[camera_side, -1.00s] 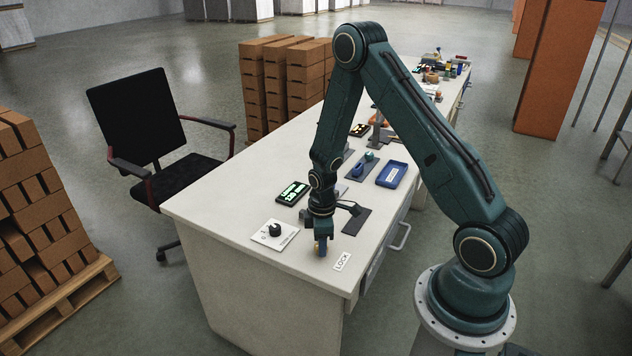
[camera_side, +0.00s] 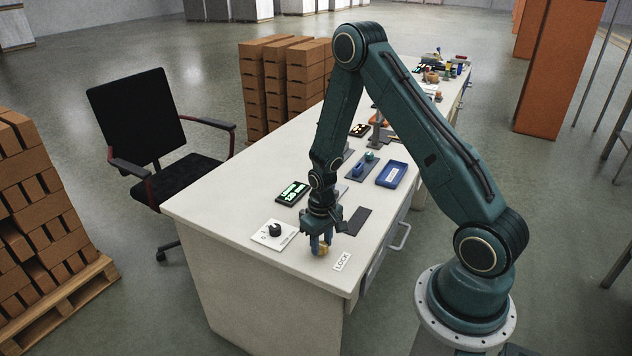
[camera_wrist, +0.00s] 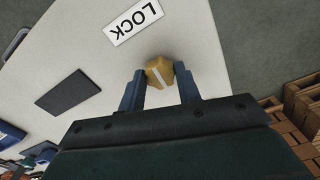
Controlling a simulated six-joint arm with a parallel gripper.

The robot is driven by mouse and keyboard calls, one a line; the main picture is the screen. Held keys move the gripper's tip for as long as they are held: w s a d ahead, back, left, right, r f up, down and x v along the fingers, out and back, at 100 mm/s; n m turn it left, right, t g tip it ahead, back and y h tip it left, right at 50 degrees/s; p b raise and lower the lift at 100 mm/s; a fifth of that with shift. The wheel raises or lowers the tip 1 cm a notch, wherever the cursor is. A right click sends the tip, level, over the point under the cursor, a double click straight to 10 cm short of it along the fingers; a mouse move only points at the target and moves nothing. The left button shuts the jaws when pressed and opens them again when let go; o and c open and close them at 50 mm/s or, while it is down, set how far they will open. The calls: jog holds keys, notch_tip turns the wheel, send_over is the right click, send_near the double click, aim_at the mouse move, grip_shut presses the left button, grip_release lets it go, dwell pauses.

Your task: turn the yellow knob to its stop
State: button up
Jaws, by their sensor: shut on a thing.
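The yellow knob (camera_wrist: 160,73) sits on the white desk top beside the LOCK label (camera_wrist: 133,22). It has a pale stripe across its top. My gripper (camera_wrist: 161,84) is shut on the knob, with one blue finger at each side in the wrist view. In the side view my gripper (camera_side: 321,246) points down at the near end of the desk, and part of the yellow knob (camera_side: 323,251) shows between the fingers. The LOCK label (camera_side: 342,262) lies just to the right of it there.
A white plate with a black dial (camera_side: 275,231) is left of my gripper. A display with green digits (camera_side: 292,193), a dark flat pad (camera_side: 357,220) and a blue tray (camera_side: 392,174) lie farther along the desk. The desk's near edge is close to the knob.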

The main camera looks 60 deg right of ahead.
aim_at(322, 245)
jog(key=shift+m, duration=0.5)
jog(key=o, duration=1)
jog(key=shift+c, duration=0.2)
jog(key=shift+r, duration=0.15)
notch_tip(322, 245, up, 14)
jog(key=shift+f, duration=0.2)
dwell(0.3)
